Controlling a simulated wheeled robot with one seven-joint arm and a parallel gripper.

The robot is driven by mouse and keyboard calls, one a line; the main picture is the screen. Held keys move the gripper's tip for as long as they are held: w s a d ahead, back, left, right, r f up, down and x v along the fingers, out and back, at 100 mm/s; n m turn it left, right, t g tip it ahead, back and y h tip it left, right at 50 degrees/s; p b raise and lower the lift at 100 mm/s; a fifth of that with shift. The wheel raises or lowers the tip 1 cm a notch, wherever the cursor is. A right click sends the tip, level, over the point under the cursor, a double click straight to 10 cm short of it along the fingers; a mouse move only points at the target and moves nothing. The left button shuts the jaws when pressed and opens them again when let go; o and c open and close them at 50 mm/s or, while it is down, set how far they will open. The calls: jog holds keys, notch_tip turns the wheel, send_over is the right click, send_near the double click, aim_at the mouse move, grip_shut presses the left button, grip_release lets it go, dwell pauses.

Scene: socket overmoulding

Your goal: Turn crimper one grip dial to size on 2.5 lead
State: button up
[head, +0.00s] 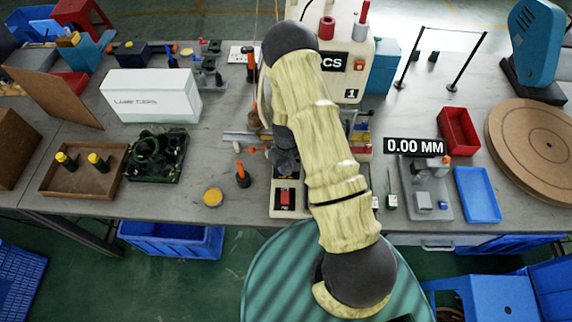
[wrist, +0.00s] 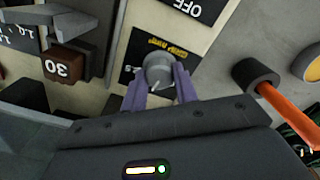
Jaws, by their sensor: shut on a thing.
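The grip dial (wrist: 157,71) is a round grey knob on a black plate in the wrist view. Yellow lettering, seen upside down, is above it, and a white marking is partly visible to its left. A small pale mark shows on the knob's lower face. My gripper (wrist: 160,84) has its two purple fingers shut on the knob from either side. Crimper one (head: 350,68), a pale machine with a "1" label, stands at the back of the bench in the head view. My arm covers part of it and hides my gripper and the dial there.
A red tray (head: 459,132) and blue tray (head: 478,195) lie right of my arm.

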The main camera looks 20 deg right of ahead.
aim_at(286, 166)
jog(key=m+b, duration=0.2)
jog(key=m, duration=0.2)
jog(key=shift+m, duration=0.4)
jog(key=m+b, duration=0.1)
jog(key=m, duration=0.4)
jog(key=shift+m, duration=0.4)
jog(key=o, duration=1)
jog(key=shift+r, duration=0.6)
notch_tip(286, 166, up, 16)
jog(key=shift+r+b, duration=0.1)
jog(key=shift+b, duration=0.6)
